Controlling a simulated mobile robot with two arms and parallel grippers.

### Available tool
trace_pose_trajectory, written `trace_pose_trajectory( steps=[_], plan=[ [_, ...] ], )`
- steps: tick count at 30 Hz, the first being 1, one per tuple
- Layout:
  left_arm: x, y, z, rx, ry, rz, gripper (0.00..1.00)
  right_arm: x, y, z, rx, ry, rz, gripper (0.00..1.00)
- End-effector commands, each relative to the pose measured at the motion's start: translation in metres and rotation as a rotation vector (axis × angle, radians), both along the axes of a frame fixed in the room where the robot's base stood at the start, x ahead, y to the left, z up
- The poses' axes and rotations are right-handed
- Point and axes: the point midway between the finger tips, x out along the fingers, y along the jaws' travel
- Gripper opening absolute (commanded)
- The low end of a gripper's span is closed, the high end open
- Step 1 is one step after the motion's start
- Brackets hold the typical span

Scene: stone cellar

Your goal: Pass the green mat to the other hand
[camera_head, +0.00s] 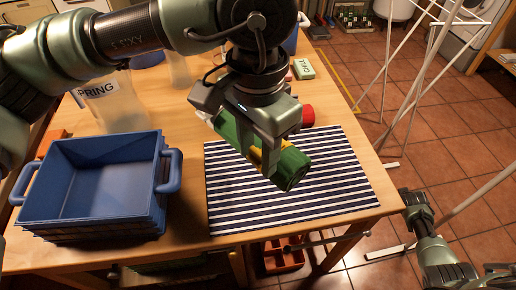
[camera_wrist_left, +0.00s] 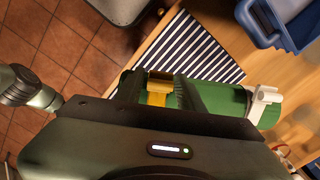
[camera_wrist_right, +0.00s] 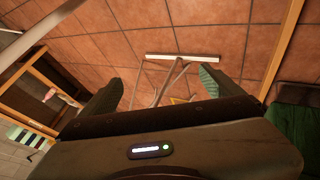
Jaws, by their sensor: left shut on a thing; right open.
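The green mat (camera_head: 292,169) is rolled up with a yellow band around its middle. My left gripper (camera_head: 257,158) is shut on the roll near the band and holds it above the striped cloth. The left wrist view also shows the green roll (camera_wrist_left: 228,100) across the jaws, with the yellow band between the fingers. The gripper hides part of the roll in the head view. My right gripper (camera_wrist_right: 160,88) is open and empty in its wrist view, with floor behind its fingers. My right arm shows at the lower right of the head view, beside the table and apart from the mat.
A blue crate (camera_head: 160,200) stands left of the striped cloth (camera_head: 335,190). A clear pitcher (camera_head: 103,105) is behind it. A red object (camera_head: 308,115) and a green box (camera_head: 303,68) are beyond the mat. White stand legs (camera_head: 405,85) rise from the floor right of the table.

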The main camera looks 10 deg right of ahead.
Motion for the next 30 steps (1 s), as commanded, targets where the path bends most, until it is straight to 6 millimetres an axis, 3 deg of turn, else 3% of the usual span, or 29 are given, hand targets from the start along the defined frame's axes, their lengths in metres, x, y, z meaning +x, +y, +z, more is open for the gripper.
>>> trace_pose_trajectory(
  steps=[1, 6, 15, 24, 30],
  plan=[
    [0.000, 0.000, 0.001, -0.001, -0.002, 0.000, 0.00, -0.019, 0.013, -0.020, 0.027, 0.029, -0.008, 0.94],
    [0.000, 0.000, 0.001, -0.001, -0.002, 0.000, 0.00, -0.075, 0.057, -0.076, 0.099, 0.107, -0.011, 0.94],
    [0.000, 0.000, 0.001, -0.001, -0.002, 0.000, 0.00, -0.175, 0.154, -0.155, 0.210, 0.234, 0.050, 0.94],
    [0.000, 0.000, 0.001, -0.001, -0.002, 0.000, 0.00, -0.278, 0.264, -0.206, 0.325, 0.341, 0.146, 0.94],
    [0.000, 0.000, 0.001, -0.001, -0.002, 0.000, 0.00, -0.337, 0.327, -0.220, 0.395, 0.390, 0.202, 0.94]
  ],
)
